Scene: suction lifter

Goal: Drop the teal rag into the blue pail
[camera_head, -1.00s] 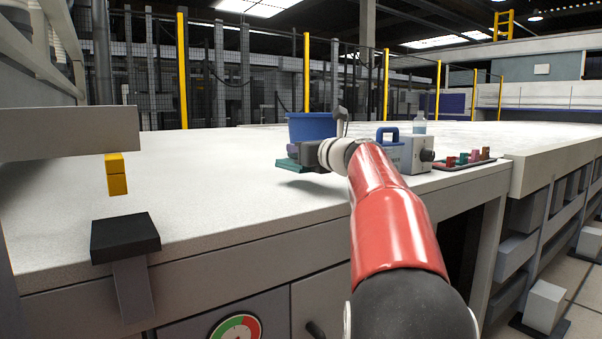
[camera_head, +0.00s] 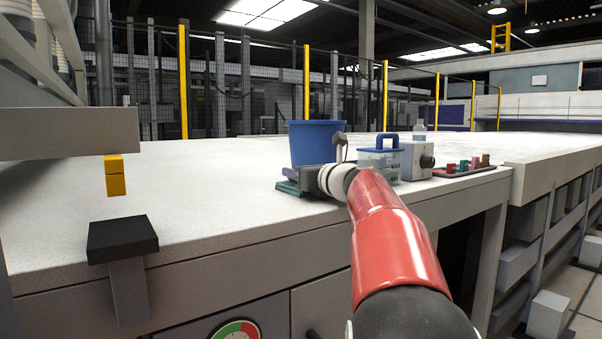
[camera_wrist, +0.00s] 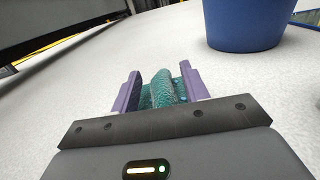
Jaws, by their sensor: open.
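The teal rag (camera_wrist: 161,88) lies on the white table, between and around the two purple fingers of my gripper (camera_wrist: 163,90) in the wrist view. A ridge of the rag stands up between the fingers, with a gap to each side. My gripper is open. In the head view the rag (camera_head: 288,188) shows as a teal edge beside my gripper (camera_head: 300,184). The blue pail (camera_head: 316,143) stands upright on the table just behind my gripper. It also shows in the wrist view (camera_wrist: 246,22) at the upper right, apart from the fingers. The pail's inside is hidden.
A clear box with a blue handle (camera_head: 380,160) and a grey device (camera_head: 415,160) stand right of the pail. A bottle is behind them. A dark tray (camera_head: 465,171) holds several small coloured pieces.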

